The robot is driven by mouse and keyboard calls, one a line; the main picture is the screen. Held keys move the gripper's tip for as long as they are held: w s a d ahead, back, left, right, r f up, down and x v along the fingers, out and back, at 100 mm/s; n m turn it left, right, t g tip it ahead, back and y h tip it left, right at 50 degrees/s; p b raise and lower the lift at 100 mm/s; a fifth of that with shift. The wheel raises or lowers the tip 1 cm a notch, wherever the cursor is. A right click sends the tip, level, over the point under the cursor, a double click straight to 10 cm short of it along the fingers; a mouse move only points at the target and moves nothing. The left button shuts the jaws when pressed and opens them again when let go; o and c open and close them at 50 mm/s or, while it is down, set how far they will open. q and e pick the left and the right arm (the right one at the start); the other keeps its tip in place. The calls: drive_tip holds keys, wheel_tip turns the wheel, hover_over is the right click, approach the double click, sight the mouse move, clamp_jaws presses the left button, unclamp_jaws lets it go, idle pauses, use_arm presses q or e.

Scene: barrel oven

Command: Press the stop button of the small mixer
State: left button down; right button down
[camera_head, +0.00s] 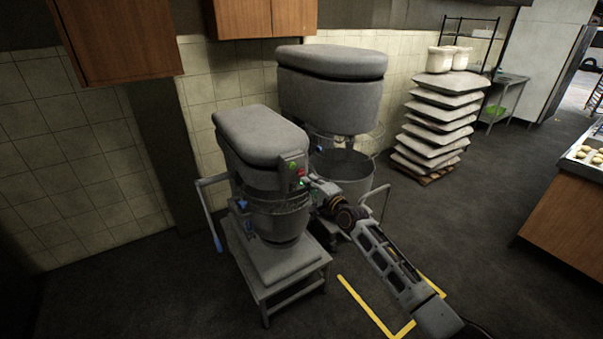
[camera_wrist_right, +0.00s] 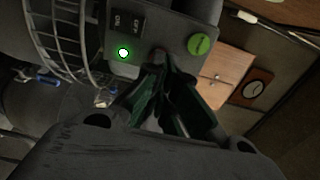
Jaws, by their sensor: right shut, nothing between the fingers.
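The small mixer (camera_head: 262,135) is grey and stands on a low stand. Its control panel (camera_head: 291,172) has a green button (camera_head: 292,165) and a red stop button (camera_head: 301,173). My right gripper (camera_head: 307,183) is shut and empty, with its tips close to the panel's lower part. In the right wrist view, the fingertips (camera_wrist_right: 168,62) are in front of the panel (camera_wrist_right: 155,25), between a lit green lamp (camera_wrist_right: 123,53) and a green knob (camera_wrist_right: 199,44). I cannot tell whether the tips touch the panel. My left gripper is not in view.
A larger mixer (camera_head: 332,80) with its bowl (camera_head: 345,170) stands close behind. The small mixer has a bowl (camera_head: 278,217) with a wire guard and a side handle (camera_head: 208,215). Stacked sacks (camera_head: 435,127) are farther right.

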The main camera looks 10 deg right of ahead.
drive_tip(key=p+v, duration=0.2)
drive_tip(key=v, duration=0.2)
drive_tip(key=shift+s, duration=0.15)
idle(0.4)
